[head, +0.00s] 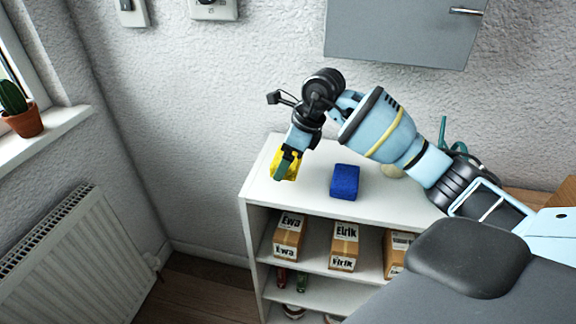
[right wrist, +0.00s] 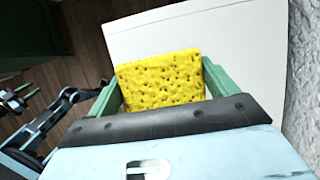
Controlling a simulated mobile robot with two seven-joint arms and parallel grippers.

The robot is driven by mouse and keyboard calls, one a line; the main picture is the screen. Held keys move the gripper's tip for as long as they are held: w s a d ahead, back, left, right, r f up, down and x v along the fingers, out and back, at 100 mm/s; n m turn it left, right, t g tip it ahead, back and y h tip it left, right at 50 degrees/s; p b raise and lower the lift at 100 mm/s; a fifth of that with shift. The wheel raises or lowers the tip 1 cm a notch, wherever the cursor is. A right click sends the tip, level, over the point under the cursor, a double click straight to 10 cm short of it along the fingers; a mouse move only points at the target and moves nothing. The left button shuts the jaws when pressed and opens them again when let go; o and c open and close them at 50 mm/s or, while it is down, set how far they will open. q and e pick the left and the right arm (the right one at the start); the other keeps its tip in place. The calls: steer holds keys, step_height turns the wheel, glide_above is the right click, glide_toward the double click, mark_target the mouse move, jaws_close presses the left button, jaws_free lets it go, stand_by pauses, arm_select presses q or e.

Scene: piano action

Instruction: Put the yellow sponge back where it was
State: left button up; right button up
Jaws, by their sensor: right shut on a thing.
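The yellow sponge (head: 283,163) is between the green fingers of my right gripper (head: 287,168), at the left end of the white shelf top (head: 310,205). The right wrist view shows the pitted sponge (right wrist: 160,80) with a finger on each side; the gripper is shut on it. I cannot tell whether the sponge touches the shelf top or hangs just above it. My left gripper (right wrist: 22,92) is small at the left edge of the right wrist view, away from the shelf; its opening is unclear. It is not in the head view.
A blue sponge-like block (head: 345,182) lies right of the yellow sponge on the shelf top. Labelled boxes (head: 344,246) stand on the shelf below. A radiator (head: 75,255) and a cactus pot (head: 24,121) are left.

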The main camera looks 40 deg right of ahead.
steer(key=shift+w+d+f, duration=0.2)
steer(key=shift+d, duration=0.15)
step_height(320, 180, down, 3)
steer(key=shift+f, duration=0.1)
arm_select(q)
steer(key=shift+w+r, duration=0.25)
steer(key=shift+w, duration=0.15)
arm_select(e)
steer(key=shift+f, duration=0.15)
steer(key=o, duration=0.8)
arm_select(q)
steer(key=shift+s+f, duration=0.15)
steer(key=shift+s, duration=0.25)
